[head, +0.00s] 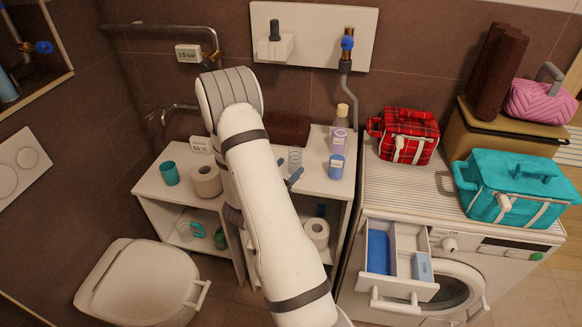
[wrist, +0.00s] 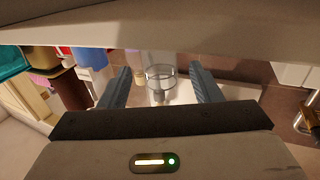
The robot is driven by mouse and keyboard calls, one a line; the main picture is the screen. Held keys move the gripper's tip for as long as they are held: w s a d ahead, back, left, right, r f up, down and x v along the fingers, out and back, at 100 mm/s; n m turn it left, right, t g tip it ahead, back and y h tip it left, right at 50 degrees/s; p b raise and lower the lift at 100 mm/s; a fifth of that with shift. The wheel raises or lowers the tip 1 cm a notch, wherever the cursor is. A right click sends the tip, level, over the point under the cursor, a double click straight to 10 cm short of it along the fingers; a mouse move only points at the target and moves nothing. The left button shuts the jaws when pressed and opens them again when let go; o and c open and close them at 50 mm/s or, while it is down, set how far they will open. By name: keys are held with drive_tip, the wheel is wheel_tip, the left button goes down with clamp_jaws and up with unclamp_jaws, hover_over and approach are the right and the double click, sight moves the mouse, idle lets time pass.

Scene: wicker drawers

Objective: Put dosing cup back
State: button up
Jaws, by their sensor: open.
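A small clear cup, which looks like the dosing cup (head: 294,157), stands on the white shelf top, left of the bottles. In the wrist view the clear cup (wrist: 160,78) shows between my two blue-grey fingers. My gripper (head: 295,178) is open at the cup, mostly hidden behind my arm in the head view. It also shows in the wrist view (wrist: 160,70), with a finger on each side of the cup and a visible gap to both. I cannot tell how far the fingers reach along it.
A blue bottle (head: 336,167) and a lavender bottle (head: 339,142) stand close right of the cup.

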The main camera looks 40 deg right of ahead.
drive_tip(key=b+v, duration=0.2)
drive_tip(key=v, duration=0.8)
drive_tip(key=w+a+r+n+t+y, duration=0.3)
drive_tip(key=w+a+r+t+y, duration=0.1)
drive_tip(key=w+a+y, duration=0.4)
drive_tip(key=s+a+r+n+y, duration=0.3)
drive_tip(key=a+r+n+y, duration=0.15)
drive_tip(key=a+y, duration=0.3)
drive_tip(key=s+a+r+n+g+y, duration=0.1)
drive_tip(key=s+r+n+g, duration=0.2)
drive_tip(key=s, duration=0.8)
drive_tip(key=s+a+r+n+g, duration=0.2)
drive_tip(key=s+r+n+g, duration=0.1)
drive_tip(key=s, duration=0.8)
drive_tip(key=shift+s+r+n+g+y, duration=0.15)
drive_tip(key=shift+r+n+g+y, duration=0.25)
drive_tip(key=shift+r, duration=0.3)
